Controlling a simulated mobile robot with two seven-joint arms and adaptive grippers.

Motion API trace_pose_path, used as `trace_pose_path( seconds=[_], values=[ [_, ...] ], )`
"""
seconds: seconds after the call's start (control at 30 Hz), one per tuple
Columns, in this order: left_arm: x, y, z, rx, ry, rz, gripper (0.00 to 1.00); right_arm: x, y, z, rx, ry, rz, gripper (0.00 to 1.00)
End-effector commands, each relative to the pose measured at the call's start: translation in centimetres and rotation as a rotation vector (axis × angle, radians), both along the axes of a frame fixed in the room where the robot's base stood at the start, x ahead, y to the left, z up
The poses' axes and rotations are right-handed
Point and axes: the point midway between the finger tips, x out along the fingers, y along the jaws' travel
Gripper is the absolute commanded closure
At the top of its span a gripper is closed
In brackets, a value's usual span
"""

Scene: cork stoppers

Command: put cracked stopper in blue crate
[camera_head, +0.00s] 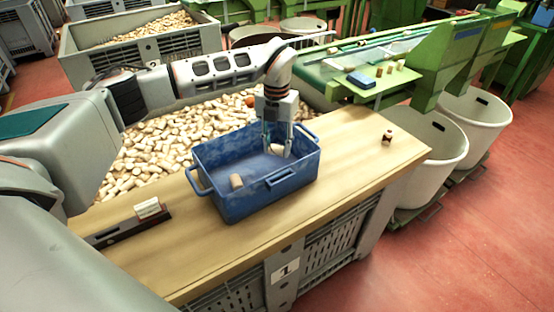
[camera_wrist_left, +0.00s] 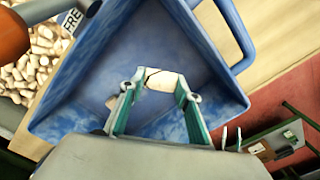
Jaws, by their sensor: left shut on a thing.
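My left gripper (camera_head: 277,152) reaches down into the blue crate (camera_head: 246,204) on the wooden table. It is shut on a pale stopper (camera_head: 276,149). In the left wrist view this stopper (camera_wrist_left: 164,79) has a dark crack line across it and sits between the fingertips of my left gripper (camera_wrist_left: 160,84). The blue crate (camera_wrist_left: 190,35) surrounds it there. I cannot tell whether the held stopper touches the crate floor. Another tan stopper (camera_head: 236,181) lies in the crate at left. My right gripper is not in view.
A dark holder (camera_head: 115,232) with a pale block (camera_head: 148,208) lies at the table's left. A small brown stopper-like thing (camera_head: 387,138) stands at the right. A heap of corks (camera_head: 165,140) lies behind the table. The table right of the crate is mostly clear.

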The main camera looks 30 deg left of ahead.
Motion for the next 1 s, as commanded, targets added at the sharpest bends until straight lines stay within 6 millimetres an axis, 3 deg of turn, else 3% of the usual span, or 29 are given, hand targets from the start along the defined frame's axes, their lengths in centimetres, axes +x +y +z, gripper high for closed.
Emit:
trace_pose_path(
  seconds=[0.27, 0.5, 0.9, 0.93, 0.97, 1.0],
  values=[
    [0.0, 0.0, -2.0, 0.0, 0.0, 0.0, 0.75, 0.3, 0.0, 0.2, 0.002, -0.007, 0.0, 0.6],
    [0.0, -0.1, -5.2, -0.001, 0.001, 0.0, 0.75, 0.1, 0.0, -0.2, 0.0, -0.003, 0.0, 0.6],
    [0.0, 0.0, -5.6, 0.0, 0.0, 0.0, 0.75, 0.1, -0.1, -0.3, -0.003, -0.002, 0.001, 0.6],
    [0.0, 0.0, -5.5, 0.0, -0.001, 0.0, 0.6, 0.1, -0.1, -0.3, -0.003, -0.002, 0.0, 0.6],
    [0.0, 0.0, -5.5, 0.0, -0.001, 0.0, 0.52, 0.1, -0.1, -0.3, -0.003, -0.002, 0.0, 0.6],
    [0.0, 0.0, -5.5, 0.0, -0.001, 0.0, 0.51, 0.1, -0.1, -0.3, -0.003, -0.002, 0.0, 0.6]
  ],
)
